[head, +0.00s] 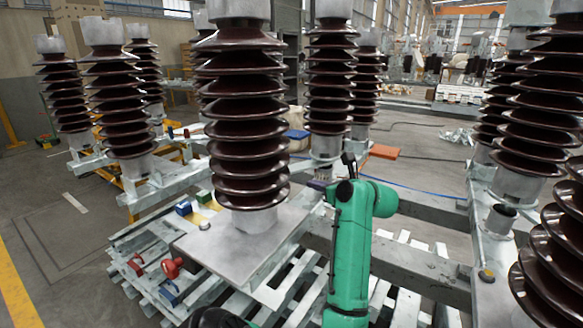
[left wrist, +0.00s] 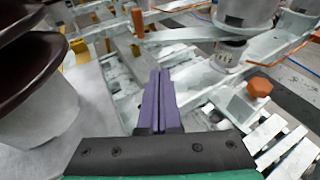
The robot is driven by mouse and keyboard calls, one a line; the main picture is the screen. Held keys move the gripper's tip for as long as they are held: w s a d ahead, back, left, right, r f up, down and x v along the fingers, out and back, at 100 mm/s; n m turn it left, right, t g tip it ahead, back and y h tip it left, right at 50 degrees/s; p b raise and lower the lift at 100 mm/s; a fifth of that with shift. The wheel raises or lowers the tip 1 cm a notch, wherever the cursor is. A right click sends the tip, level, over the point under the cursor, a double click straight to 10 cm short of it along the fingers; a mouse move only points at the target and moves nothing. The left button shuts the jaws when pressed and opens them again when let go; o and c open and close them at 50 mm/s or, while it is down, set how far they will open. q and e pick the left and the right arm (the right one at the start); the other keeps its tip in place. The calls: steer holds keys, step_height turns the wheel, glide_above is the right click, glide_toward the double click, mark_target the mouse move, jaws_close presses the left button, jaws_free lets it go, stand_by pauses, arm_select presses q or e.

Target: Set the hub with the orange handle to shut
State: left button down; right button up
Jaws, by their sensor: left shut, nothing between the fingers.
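In the left wrist view an orange, knob-like handle (left wrist: 259,88) stands on a pale grey block to the right of my fingers. I cannot tell from it whether its hub is open or shut. My left gripper (left wrist: 158,76) has two purple fingers pressed together, empty, pointing over the metal frame and apart from the orange handle. In the head view my left gripper (head: 318,184) is small and partly hidden by my green arm. I cannot make out the orange handle in the head view. My right gripper is not in view.
Tall brown ribbed insulators (head: 247,110) stand close on the left and right. A grey plate (head: 235,245) bears the nearest one. Red handles (head: 172,267), a blue block (head: 183,208) and a green block (head: 204,197) sit near the plate. Slatted metal beams lie below.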

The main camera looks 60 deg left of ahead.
arm_select(q)
steer(key=p+x, duration=0.1)
steer(key=x, duration=1.2)
steer(key=shift+a+r, duration=0.3)
steer(key=shift+a, duration=0.2)
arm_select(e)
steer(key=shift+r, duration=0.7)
